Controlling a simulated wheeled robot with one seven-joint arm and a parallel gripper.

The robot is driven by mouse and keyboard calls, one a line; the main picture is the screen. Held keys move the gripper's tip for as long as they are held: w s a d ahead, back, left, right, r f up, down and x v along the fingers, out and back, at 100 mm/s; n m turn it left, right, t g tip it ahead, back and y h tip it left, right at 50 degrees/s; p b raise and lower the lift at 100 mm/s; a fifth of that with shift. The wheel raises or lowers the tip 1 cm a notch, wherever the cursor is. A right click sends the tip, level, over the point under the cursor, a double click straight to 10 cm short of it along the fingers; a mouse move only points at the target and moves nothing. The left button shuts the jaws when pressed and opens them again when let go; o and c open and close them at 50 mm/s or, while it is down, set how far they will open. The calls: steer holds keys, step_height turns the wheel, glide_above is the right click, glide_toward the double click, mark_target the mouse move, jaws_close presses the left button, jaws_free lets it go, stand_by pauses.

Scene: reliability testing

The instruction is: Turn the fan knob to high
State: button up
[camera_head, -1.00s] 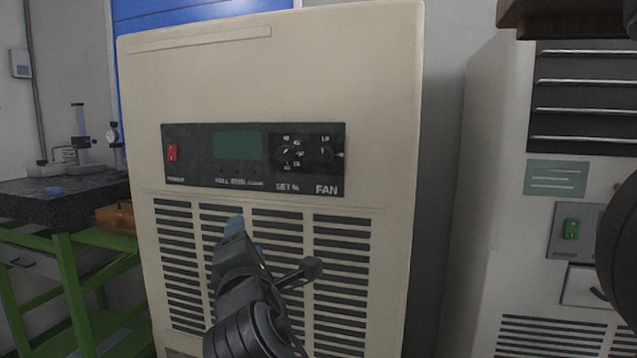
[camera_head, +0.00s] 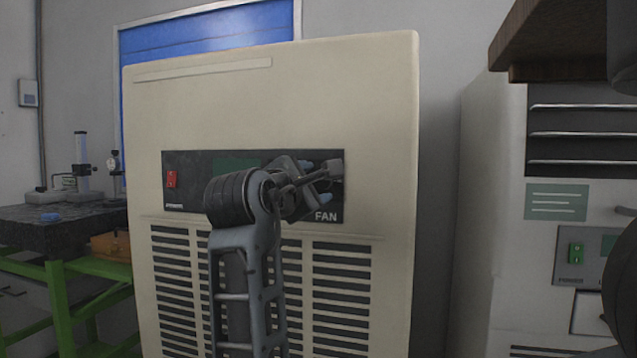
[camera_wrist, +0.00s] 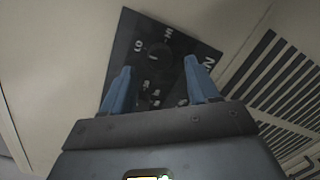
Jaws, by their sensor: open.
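The beige machine (camera_head: 200,100) carries a black control panel (camera_head: 195,160) with a FAN label at its right end. In the wrist view the dark fan knob (camera_wrist: 160,53) sits on the panel near the LO and HI marks; its pointer direction is too dark to tell. My gripper (camera_head: 316,182) is in front of the panel's right end and hides the knob in the head view. In the wrist view my gripper (camera_wrist: 158,64) has its two blue fingers apart, with the knob showing between and slightly beyond the tips. I cannot tell whether they touch the panel.
A red power switch (camera_head: 171,179) is at the panel's left end. Slotted vents (camera_head: 340,290) lie below the panel. Another pale machine (camera_head: 500,220) stands to the right, under a wooden ledge (camera_head: 555,35). A green-framed table (camera_head: 60,300) stands at the left.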

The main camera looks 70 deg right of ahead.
mark_target(322, 182)
steer(key=shift+d, duration=1.65)
steer(key=c, duration=1)
